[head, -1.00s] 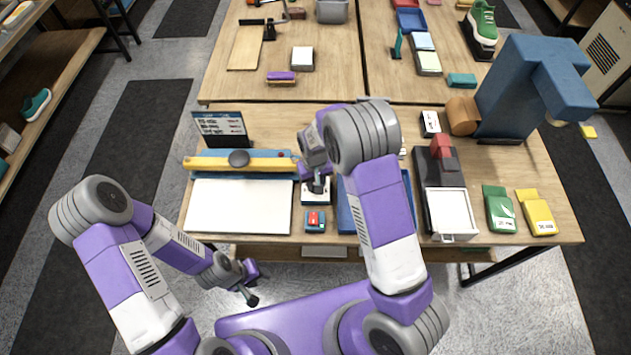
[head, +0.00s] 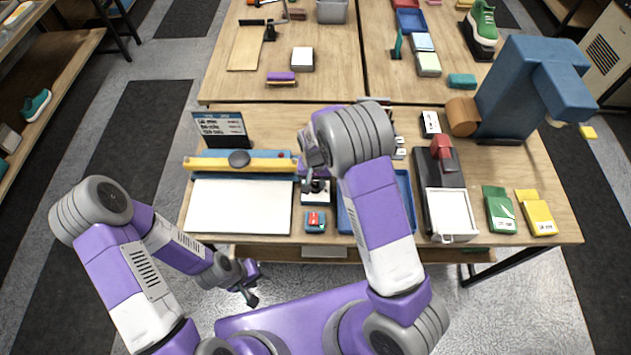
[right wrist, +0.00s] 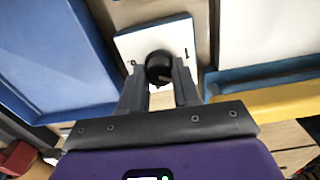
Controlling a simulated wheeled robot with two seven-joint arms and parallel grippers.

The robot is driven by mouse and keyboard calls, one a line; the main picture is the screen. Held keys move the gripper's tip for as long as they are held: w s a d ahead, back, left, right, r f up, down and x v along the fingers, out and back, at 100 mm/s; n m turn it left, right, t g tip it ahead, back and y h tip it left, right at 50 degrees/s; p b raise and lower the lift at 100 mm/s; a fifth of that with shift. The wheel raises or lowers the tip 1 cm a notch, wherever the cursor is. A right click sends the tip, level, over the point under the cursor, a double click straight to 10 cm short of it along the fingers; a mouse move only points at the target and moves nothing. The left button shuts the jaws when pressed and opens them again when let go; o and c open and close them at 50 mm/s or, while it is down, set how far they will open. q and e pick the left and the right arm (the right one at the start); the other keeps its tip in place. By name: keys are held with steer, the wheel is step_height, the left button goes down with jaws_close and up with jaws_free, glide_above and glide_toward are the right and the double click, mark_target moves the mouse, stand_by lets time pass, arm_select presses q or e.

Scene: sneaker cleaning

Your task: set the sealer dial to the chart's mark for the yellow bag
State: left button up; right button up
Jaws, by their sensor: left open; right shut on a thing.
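The chart (head: 221,127) stands upright at the back left of the near table; its lines are too small to read. The sealer (head: 205,165) is blue with a yellow bar. A white dial plate (head: 318,198) sits beside it, mostly under my right gripper (head: 312,182). In the right wrist view the black dial (right wrist: 160,66) sits on this plate (right wrist: 178,35) between the fingertips of my right gripper (right wrist: 158,84), which is shut on it. A yellow bag (head: 541,216) lies at the table's right end. My left gripper (head: 252,284) is open and empty, in front of the table.
A white pad (head: 240,206) lies before the sealer. A small blue-and-red item (head: 315,221) and a blue tray (head: 347,222) lie close to the dial plate. A black device with a white tray (head: 451,212), a green bag (head: 500,210) and a tall blue machine (head: 520,90) stand to the right.

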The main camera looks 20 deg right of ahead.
mark_target(315, 185)
steer(key=o, duration=1.1)
steer(key=shift+c, duration=0.2)
step_height(315, 185, up, 8)
steer(key=shift+f, duration=0.2)
